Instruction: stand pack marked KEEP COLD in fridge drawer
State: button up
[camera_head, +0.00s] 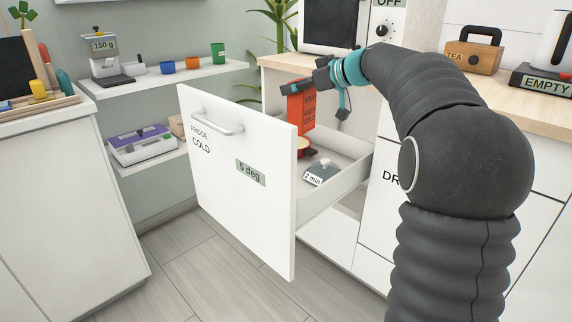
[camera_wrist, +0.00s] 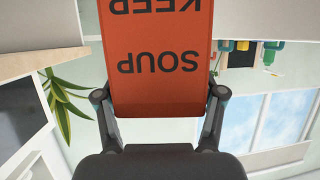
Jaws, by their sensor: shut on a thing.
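The orange-red pack (camera_head: 302,110) hangs upright in my gripper (camera_head: 305,86) over the open fridge drawer (camera_head: 345,185). In the wrist view the pack (camera_wrist: 160,50) shows the words SOUP and KEEP upside down, between the two fingers (camera_wrist: 160,105). My gripper is shut on the pack's upper end. The drawer front (camera_head: 225,185) reads FRIDGE COLD and 5 deg. The pack's lower end is near the height of the drawer's rim; its gap to the drawer floor cannot be told.
Inside the drawer are a grey domed timer (camera_head: 321,171) reading 2 min and a small red and tan round thing (camera_head: 304,146), partly hidden by the drawer front. The wooden counter (camera_head: 285,62) stands behind. A wall shelf (camera_head: 180,78) with cups is at left.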

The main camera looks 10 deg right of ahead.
jog(key=s+f+n+g, duration=0.1)
jog(key=f, duration=0.3)
jog(key=s+f+n+y+b, duration=0.1)
jog(key=f, duration=0.3)
jog(key=s+f+g+y, duration=0.1)
jog(key=f, duration=0.3)
jog(key=shift+d+f+n+g, duration=0.2)
jog(key=shift+d+n+g, duration=0.1)
jog(key=shift+n, duration=0.1)
notch_tip(320, 180, down, 10)
jog(key=o, duration=1.6)
jog(key=shift+r, duration=0.1)
